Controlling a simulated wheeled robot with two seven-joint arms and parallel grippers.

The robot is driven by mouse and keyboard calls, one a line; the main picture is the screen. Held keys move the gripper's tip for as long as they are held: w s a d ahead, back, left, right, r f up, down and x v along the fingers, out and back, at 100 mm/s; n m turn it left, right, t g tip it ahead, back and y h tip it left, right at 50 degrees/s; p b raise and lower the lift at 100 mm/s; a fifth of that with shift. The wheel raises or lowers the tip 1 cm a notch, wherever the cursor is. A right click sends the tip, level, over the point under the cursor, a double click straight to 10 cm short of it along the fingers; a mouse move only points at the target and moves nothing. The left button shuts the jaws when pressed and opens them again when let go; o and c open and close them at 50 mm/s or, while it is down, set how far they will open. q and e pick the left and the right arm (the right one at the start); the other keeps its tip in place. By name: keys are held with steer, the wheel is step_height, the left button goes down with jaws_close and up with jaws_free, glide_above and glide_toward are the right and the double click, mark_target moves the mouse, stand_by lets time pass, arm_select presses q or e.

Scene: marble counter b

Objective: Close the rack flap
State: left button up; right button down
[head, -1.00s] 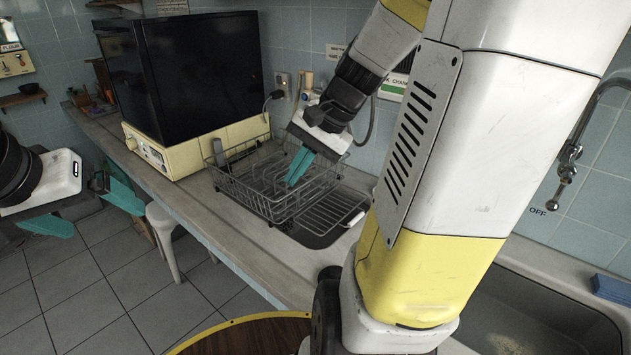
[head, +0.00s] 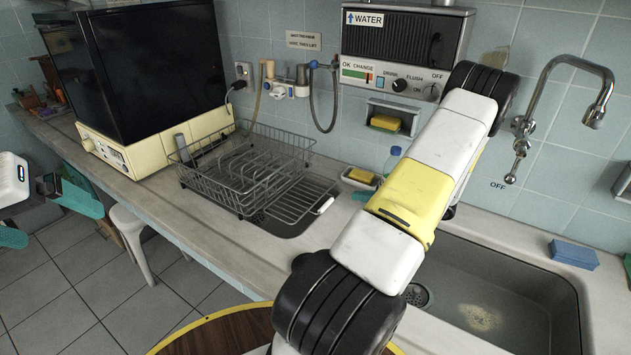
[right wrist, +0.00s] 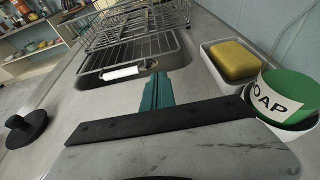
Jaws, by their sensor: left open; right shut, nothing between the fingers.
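The wire dish rack (head: 245,170) stands on the counter in the head view. Its rack flap (head: 300,200), a wire grid with a white handle (head: 325,205), lies lowered over a small recessed basin. The right wrist view shows the flap (right wrist: 128,52) and its white handle (right wrist: 122,72) beyond the fingers. My right gripper (right wrist: 157,92) is shut and empty, just in front of the handle, apparently apart from it. In the head view it is mostly hidden behind my right arm. My left gripper (head: 45,215) is open and empty at the left edge, off the counter.
A black-screened appliance (head: 150,80) is left of the rack. A sink (head: 500,300) lies at right. A dark stopper (right wrist: 27,128) is on the counter.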

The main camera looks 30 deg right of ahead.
steer(key=x, duration=0.9)
steer(key=shift+w+a, duration=0.25)
steer(key=shift+r, duration=0.1)
